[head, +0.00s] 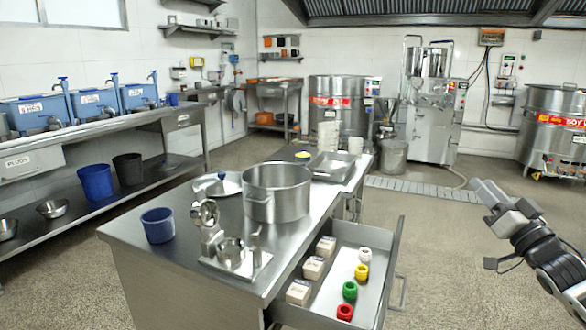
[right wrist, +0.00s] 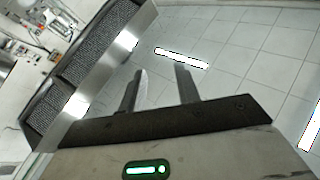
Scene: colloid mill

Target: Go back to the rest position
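My right gripper (head: 484,194) is raised at the right side of the head view, in front of the floor and apart from the table and drawer. In the right wrist view its two fingers (right wrist: 160,85) stand apart with nothing between them, pointing toward the ceiling. My right arm comes in from the lower right corner. My left gripper is not in the head view.
A steel table (head: 140,243) holds a large pot (head: 277,195) and a blue cup (head: 158,225). Its open drawer (head: 335,292) juts right, holding white boxes and coloured rings. A colloid mill (head: 433,110) stands behind. Floor right of the drawer is clear.

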